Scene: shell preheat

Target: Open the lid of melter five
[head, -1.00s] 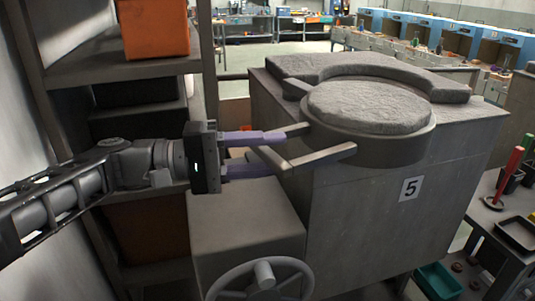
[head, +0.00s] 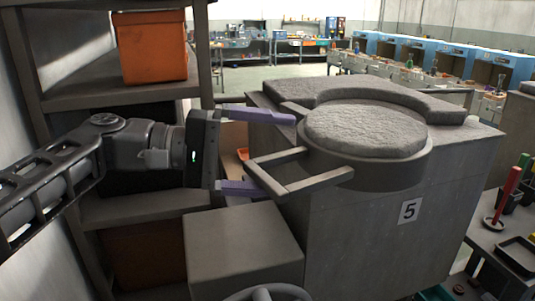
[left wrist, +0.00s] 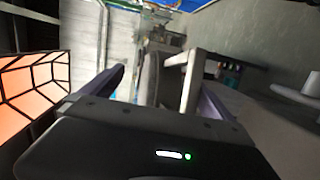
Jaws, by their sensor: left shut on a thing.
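Melter five (head: 380,235) is a grey block with a "5" label on its front. Its round, rough-topped lid (head: 365,130) lies flat and closed on top. A U-shaped bar handle (head: 320,181) sticks out from the lid's left side. In the left wrist view the handle (left wrist: 190,85) shows close to the right finger. Exact contact is hard to see. My right gripper is not in view.
A grey box (head: 243,240) with a handwheel (head: 268,292) stands below my left gripper. A shelf with an orange bin (head: 152,47) is at the left. A side table with a black tray (head: 518,255) is at the right. Workbenches line the back.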

